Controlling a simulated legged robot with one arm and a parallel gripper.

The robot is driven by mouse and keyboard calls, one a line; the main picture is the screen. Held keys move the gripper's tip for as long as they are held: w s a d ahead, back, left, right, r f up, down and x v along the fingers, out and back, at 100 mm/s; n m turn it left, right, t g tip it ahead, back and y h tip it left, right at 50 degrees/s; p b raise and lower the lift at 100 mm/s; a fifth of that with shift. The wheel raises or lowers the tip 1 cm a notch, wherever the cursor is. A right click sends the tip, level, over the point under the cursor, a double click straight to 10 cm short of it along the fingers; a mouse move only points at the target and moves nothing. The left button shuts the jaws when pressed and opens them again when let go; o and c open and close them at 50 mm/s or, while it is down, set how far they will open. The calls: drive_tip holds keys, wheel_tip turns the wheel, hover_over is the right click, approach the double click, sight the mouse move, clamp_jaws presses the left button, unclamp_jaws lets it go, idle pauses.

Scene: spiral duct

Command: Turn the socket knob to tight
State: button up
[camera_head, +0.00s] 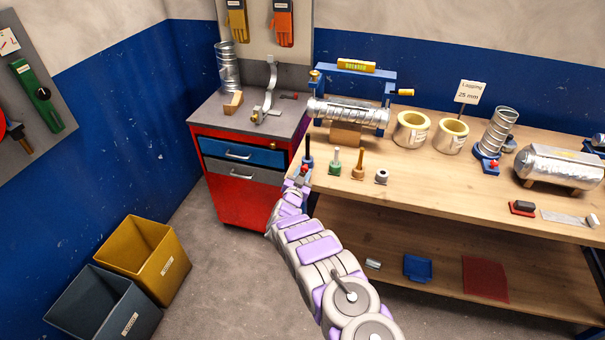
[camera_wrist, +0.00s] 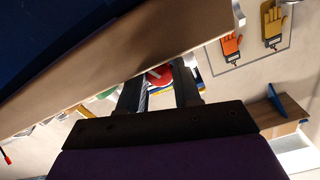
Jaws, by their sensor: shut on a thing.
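My gripper (camera_head: 302,172) is at the left front corner of the workbench, at the end of my purple and white arm. In the wrist view my gripper (camera_wrist: 158,82) has its two dark fingers on either side of a red round knob (camera_wrist: 160,75), shut on it. In the head view a small red part (camera_head: 305,168) shows at the gripper's tip, below a dark blue upright tool (camera_head: 308,152). I cannot tell whether this red part is the socket knob. The knob's base and any tight mark are hidden or too small to read.
A green tool (camera_head: 336,162), an orange-brown tool (camera_head: 359,164) and a grey socket (camera_head: 381,176) stand along the front of the wooden workbench (camera_head: 440,190). A spiral duct (camera_head: 348,114) lies in a blue frame behind. A red drawer cabinet (camera_head: 238,190) stands left. Floor between bins and bench is clear.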

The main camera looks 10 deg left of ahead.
drive_tip(key=shift+a, duration=0.1)
idle(0.3)
drive_tip(key=o, duration=1)
drive_tip(key=shift+o, duration=0.3)
drive_tip(key=shift+s, duration=0.1)
drive_tip(key=s+a+p, duration=0.2)
drive_tip(key=s, duration=1.5)
